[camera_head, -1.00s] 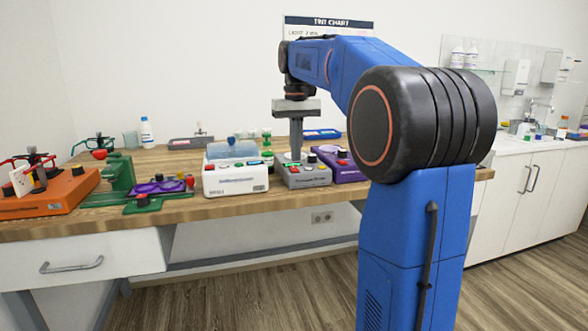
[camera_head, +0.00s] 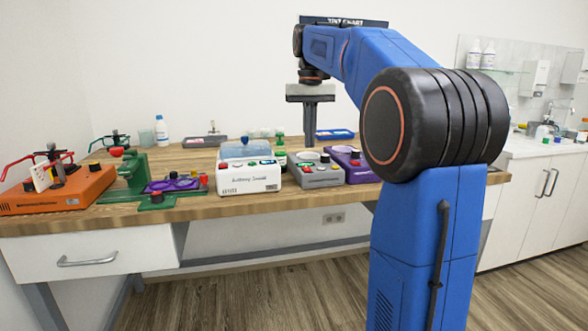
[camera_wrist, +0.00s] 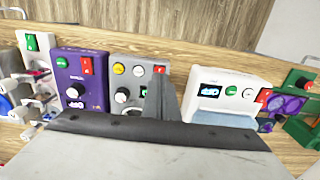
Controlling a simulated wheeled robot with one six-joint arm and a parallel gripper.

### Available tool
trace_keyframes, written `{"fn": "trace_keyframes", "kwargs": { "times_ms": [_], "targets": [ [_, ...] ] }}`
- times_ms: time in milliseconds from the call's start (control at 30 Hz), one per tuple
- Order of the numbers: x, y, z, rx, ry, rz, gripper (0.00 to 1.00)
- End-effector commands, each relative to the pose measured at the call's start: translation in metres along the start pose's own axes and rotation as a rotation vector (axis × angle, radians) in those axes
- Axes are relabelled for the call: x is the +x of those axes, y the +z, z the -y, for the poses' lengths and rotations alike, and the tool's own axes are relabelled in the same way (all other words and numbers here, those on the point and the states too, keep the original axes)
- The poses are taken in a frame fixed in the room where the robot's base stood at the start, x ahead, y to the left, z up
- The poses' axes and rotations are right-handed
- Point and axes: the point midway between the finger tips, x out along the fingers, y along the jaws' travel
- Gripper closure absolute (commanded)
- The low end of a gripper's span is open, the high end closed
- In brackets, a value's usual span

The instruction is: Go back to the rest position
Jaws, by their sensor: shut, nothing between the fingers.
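My gripper (camera_head: 311,138) points straight down above the workbench (camera_head: 205,217), behind and over the grey device (camera_head: 318,176). Its fingers are together and hold nothing. In the wrist view the shut fingers (camera_wrist: 160,98) stand in front of the grey device (camera_wrist: 128,72), hiding part of its panel. The fingertips appear clear of the devices. My blue arm reaches in from the right.
On the bench are an orange device (camera_head: 62,194), a green stand (camera_head: 131,176), a white device (camera_head: 249,179) with a bluish lid and a purple device (camera_head: 352,167). A bottle (camera_head: 162,131) stands at the back. A sink counter (camera_head: 541,145) is at the right.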

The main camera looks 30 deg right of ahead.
Motion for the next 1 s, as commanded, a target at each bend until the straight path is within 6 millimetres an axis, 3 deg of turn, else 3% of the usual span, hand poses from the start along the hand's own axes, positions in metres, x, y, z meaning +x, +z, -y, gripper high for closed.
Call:
{"fn": "trace_keyframes", "kwargs": {
  "times_ms": [233, 367, 667, 1000],
  "targets": [
    [0.000, 0.002, 0.001, -0.001, 0.000, -0.002, 1.00],
    [0.004, 0.016, 0.007, -0.013, 0.000, -0.019, 1.00],
    [0.040, 0.089, 0.037, -0.074, -0.002, -0.106, 1.00],
    [0.105, 0.179, 0.059, -0.147, -0.014, -0.212, 1.00]
  ]
}}
